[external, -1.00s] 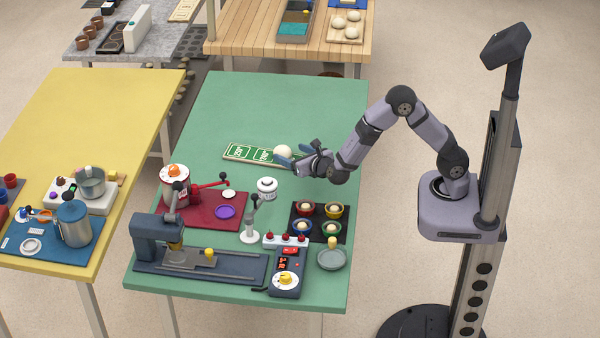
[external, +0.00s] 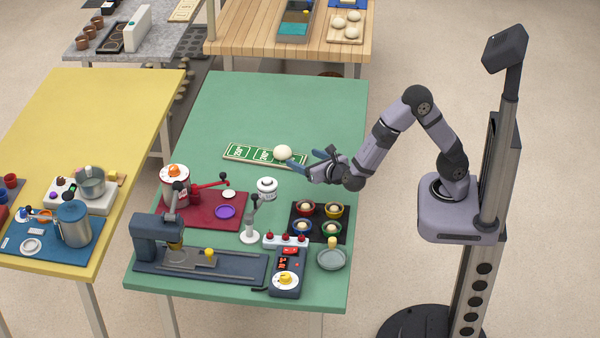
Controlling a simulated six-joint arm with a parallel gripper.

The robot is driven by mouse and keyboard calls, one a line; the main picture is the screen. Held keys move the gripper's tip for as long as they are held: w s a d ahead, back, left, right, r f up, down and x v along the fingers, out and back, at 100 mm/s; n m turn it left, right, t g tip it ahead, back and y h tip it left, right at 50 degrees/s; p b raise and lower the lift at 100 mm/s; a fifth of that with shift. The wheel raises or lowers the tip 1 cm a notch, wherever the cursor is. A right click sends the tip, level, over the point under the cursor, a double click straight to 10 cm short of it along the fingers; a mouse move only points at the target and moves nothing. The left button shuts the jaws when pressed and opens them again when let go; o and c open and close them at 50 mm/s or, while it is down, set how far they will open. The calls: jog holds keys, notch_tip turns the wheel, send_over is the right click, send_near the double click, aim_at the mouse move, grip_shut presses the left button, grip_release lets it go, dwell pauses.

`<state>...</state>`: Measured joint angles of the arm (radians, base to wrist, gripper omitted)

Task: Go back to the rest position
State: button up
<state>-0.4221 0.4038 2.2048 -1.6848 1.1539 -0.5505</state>
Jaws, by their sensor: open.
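My gripper (external: 312,164) is open and empty above the right part of the green table (external: 270,105), pointing left. Its blue-grey fingers are spread near the right end of a green board with white markings (external: 240,153). A white ball (external: 283,153) sits at the board's right part, just left of the fingers. I cannot tell from this view how high the fingers are above the table.
A red mat (external: 205,213) and a dark press (external: 158,238) stand left. The table's far part is clear.

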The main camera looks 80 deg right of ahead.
jog(key=shift+s+d, duration=0.25)
jog(key=s+d+m+g+p, duration=0.1)
jog(key=s+m+g, duration=0.1)
jog(key=s, duration=0.1)
jog(key=s+d+m+g+p, duration=0.2)
jog(key=s+m, duration=0.1)
jog(key=s+d+m+g+p, duration=0.1)
jog(key=s+d+m, duration=0.1)
jog(key=s, duration=0.1)
jog(key=shift+s+d+r+g+y, duration=0.1)
jog(key=shift+s+d+g+y, duration=0.1)
jog(key=shift+s+g+y, duration=0.15)
jog(key=s+m+g+y+p, duration=0.1)
jog(key=s+m, duration=0.1)
jog(key=s, duration=0.1)
jog(key=s+m+g+y+p, duration=0.1)
jog(key=s+m+g+p, duration=0.1)
jog(key=s+m, duration=0.1)
jog(key=shift+s+m, duration=0.3)
jog(key=s+a+r+m+g+y+p, duration=0.1)
jog(key=s+a+r+m+y+p, duration=0.2)
jog(key=s+a+m+y+p, duration=0.3)
jog(key=s+a+m+y, duration=0.1)
jog(key=a+m+y, duration=0.1)
jog(key=a+m, duration=0.2)
jog(key=shift+s+m, duration=0.35)
jog(key=shift+m, duration=1.55)
